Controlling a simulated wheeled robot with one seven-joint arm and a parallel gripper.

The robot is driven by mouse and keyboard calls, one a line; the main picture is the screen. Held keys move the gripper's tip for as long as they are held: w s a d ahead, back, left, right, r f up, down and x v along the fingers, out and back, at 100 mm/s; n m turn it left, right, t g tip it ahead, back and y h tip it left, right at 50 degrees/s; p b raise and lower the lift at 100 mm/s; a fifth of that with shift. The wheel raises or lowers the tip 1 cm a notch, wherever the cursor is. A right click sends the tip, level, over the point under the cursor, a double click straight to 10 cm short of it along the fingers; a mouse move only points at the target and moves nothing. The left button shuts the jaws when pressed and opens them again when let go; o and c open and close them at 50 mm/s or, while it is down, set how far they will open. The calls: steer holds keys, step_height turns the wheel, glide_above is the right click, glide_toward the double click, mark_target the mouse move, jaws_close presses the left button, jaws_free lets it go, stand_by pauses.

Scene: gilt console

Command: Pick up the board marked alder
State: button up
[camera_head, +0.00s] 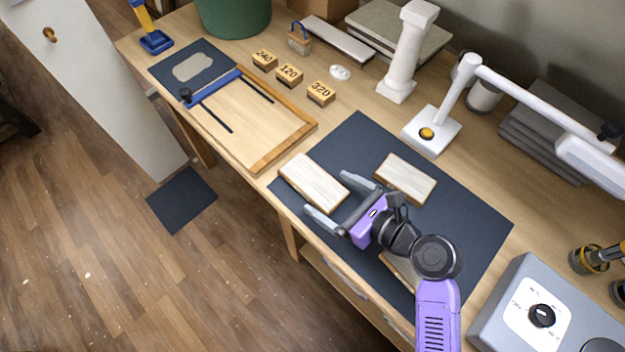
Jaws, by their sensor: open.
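Three pale wooden boards are on a dark mat (455,215) on the workbench. One board (309,181) lies at the mat's left edge, another board (405,178) lies right of it, and a third board (398,266) is partly hidden under my arm. I cannot read a mark on any of them, so I cannot tell which is alder. My gripper (325,192) is open and empty, its two fingers pointing up-left at the right end of the left board. I cannot tell its height above the board.
A wooden frame jig (285,150) and blocks marked 240, 120 and 320 (320,93) are behind left. A white lamp (430,131) and white column (407,60) stand behind the mat. A grey machine (520,290) is at right. The mat's right part is clear.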

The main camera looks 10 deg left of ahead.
mark_target(318, 184)
steer(key=shift+x, duration=2.35)
steer(key=shift+w+d, duration=0.1)
steer(key=c, duration=1.6)
